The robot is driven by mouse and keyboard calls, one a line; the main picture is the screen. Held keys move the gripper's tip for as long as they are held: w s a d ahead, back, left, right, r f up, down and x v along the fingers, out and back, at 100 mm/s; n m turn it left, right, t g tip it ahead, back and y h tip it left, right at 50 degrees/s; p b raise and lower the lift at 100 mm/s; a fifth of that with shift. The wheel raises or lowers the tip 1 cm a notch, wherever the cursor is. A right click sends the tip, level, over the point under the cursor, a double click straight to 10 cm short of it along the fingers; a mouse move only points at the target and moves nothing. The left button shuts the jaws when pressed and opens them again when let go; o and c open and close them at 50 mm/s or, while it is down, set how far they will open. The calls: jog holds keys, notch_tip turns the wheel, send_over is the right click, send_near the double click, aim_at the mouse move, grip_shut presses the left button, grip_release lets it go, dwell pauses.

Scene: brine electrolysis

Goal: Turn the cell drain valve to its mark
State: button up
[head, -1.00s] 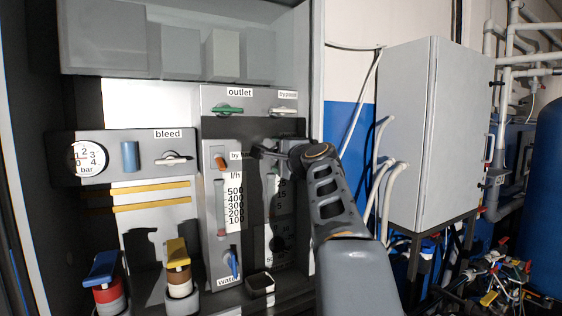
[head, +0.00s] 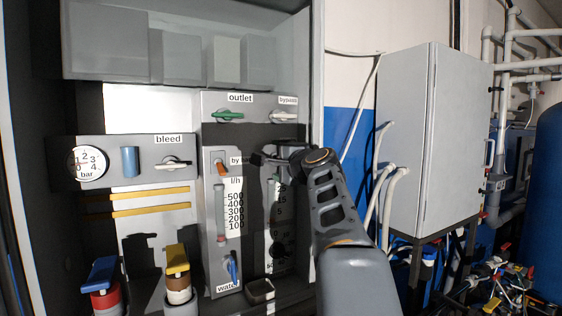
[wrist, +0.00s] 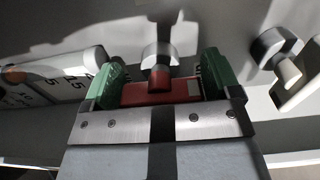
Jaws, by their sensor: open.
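My gripper (wrist: 163,88) is open, its two green fingers spread on either side of a red block in the wrist view. A pale round knob with a red lower part (wrist: 158,62) shows between the fingertips; I cannot tell whether it touches anything. In the head view my gripper (head: 268,152) is in front of the right part of the grey panel, below the bypass valve (head: 284,114), and hides part of the panel there. No label reading drain is legible, so I cannot tell for sure which valve is the cell drain valve.
In the wrist view a dark and pale knob (wrist: 277,55) stands at the right and a scale plate (wrist: 65,82) at the left. The head view shows a green outlet valve (head: 229,116), a bleed valve (head: 173,163), yellow (head: 177,259) and blue (head: 101,272) handles, and a cabinet (head: 430,140).

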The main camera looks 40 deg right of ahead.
jog(key=s+a+b, duration=0.2)
jog(key=s+b, duration=0.2)
jog(key=s, duration=0.9)
jog(key=shift+s, duration=0.3)
notch_tip(320, 180, down, 26)
jog(key=w+a+n+g+y, duration=0.1)
jog(key=a+n+g, duration=0.1)
jog(key=n+g, duration=0.55)
jog(key=s+a+f+n+g, duration=0.3)
jog(key=a+f+n, duration=0.3)
jog(key=a+f, duration=0.3)
jog(key=s+a+f+n+g+y, duration=0.1)
jog(key=s+a+f+n+g, duration=0.2)
jog(key=a+f+n, duration=0.3)
jog(key=shift+s+a+f+y, duration=0.3)
jog(key=shift+s+a+f, duration=0.1)
jog(key=shift+a+f, duration=1.85)
